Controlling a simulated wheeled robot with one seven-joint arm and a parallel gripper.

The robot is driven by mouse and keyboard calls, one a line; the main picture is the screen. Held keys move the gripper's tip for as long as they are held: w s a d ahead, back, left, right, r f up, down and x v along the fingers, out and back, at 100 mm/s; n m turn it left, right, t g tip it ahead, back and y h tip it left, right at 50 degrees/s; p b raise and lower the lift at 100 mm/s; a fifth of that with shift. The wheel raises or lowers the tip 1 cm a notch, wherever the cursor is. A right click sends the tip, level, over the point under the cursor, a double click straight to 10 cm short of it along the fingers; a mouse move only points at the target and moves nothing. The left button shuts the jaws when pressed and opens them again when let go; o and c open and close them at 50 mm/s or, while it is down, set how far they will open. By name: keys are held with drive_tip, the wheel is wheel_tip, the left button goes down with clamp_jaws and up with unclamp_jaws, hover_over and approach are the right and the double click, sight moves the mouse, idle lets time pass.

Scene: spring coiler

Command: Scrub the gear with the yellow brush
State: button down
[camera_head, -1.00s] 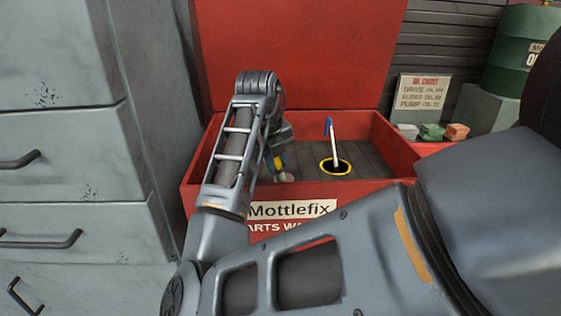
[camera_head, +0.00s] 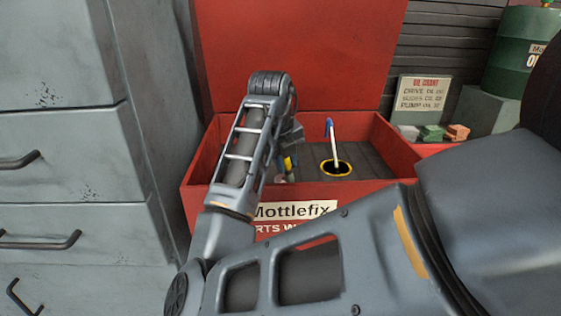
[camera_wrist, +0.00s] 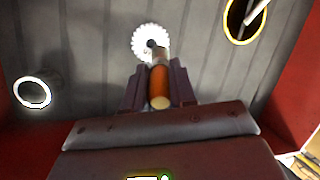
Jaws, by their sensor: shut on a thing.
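My gripper (camera_wrist: 158,88) is shut on the yellow brush (camera_wrist: 159,88), whose handle end looks orange in the wrist view. A bit of yellow (camera_head: 288,163) shows beside my arm in the head view. The brush points away from the wrist, and its far end overlaps the lower edge of a pale toothed gear (camera_wrist: 151,36). The gear lies on the grey slatted floor of the red washer bin (camera_head: 400,150). I cannot tell whether the brush touches the gear. In the head view my arm hides most of the gripper and the gear.
A white ring (camera_wrist: 32,106) lies at the left of the wrist view. Red bin walls bound the floor. Grey drawers (camera_head: 70,150) stand close at the left.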

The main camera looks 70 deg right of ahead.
drive_tip(key=shift+w+a+b, duration=0.3)
drive_tip(key=shift+w, duration=0.4)
drive_tip(key=shift+w+a+b, duration=0.25)
drive_tip(key=shift+w, duration=0.45)
drive_tip(key=shift+s+d+f, duration=0.1)
drive_tip(key=shift+s+d, duration=0.2)
drive_tip(key=shift+s, duration=0.5)
drive_tip(key=shift+s+d+f, duration=0.1)
drive_tip(key=shift+s+d, duration=0.2)
drive_tip(key=shift+s, duration=0.5)
drive_tip(key=shift+w+a+r+b, duration=0.15)
drive_tip(key=shift+w+a, duration=0.2)
drive_tip(key=shift+w, duration=0.45)
drive_tip(key=shift+w+a+r+b, duration=0.15)
drive_tip(key=shift+w+a, duration=0.15)
drive_tip(key=shift+w, duration=0.5)
drive_tip(key=shift+r, duration=0.1)
wheel_tip(320, 180, up, 7)
drive_tip(key=p, duration=0.4)
drive_tip(key=shift+p, duration=0.4)
